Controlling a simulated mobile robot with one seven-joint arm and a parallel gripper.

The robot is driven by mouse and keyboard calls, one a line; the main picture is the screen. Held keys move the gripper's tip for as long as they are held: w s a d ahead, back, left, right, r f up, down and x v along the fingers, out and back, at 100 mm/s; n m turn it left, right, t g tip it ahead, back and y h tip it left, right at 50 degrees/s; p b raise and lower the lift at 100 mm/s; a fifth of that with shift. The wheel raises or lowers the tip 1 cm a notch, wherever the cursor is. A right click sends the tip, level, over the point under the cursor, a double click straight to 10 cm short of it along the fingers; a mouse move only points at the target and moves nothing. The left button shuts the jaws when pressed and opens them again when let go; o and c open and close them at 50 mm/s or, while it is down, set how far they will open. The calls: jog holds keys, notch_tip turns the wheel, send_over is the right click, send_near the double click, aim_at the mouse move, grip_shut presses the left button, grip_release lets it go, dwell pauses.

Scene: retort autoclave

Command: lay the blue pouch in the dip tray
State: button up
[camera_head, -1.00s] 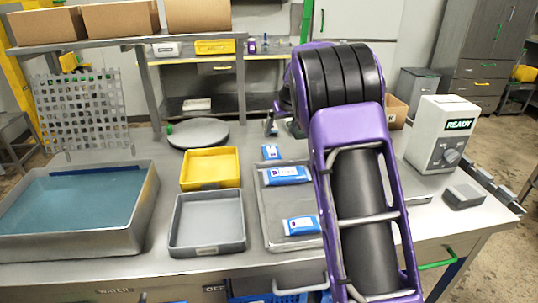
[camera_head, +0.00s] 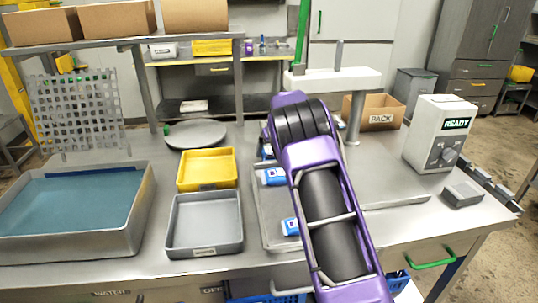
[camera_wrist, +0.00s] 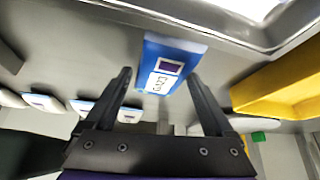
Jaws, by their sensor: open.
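Blue-and-white pouches show beside my arm in the head view, partly covered by it: one at the back (camera_head: 266,152), a middle one (camera_head: 272,177) and a front one (camera_head: 291,227). In the wrist view, one blue pouch (camera_wrist: 165,68) with a white label lies just beyond and between my open fingertips. My gripper (camera_wrist: 158,82) holds nothing; it is hidden behind my arm in the head view. A shallow grey tray (camera_head: 204,247) and a yellow tray (camera_head: 207,185) stand left of the pouches. I cannot tell which container is the dip tray.
A basin of blue water (camera_head: 145,205) stands at the far left. A round grey lid (camera_head: 196,134), a white-topped post (camera_head: 335,78), a PACK box (camera_head: 381,121) and a READY unit (camera_head: 437,133) stand around. The yellow tray also shows in the wrist view (camera_wrist: 280,88).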

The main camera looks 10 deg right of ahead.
jog(key=c, duration=1.3)
jog(key=shift+r, duration=0.15)
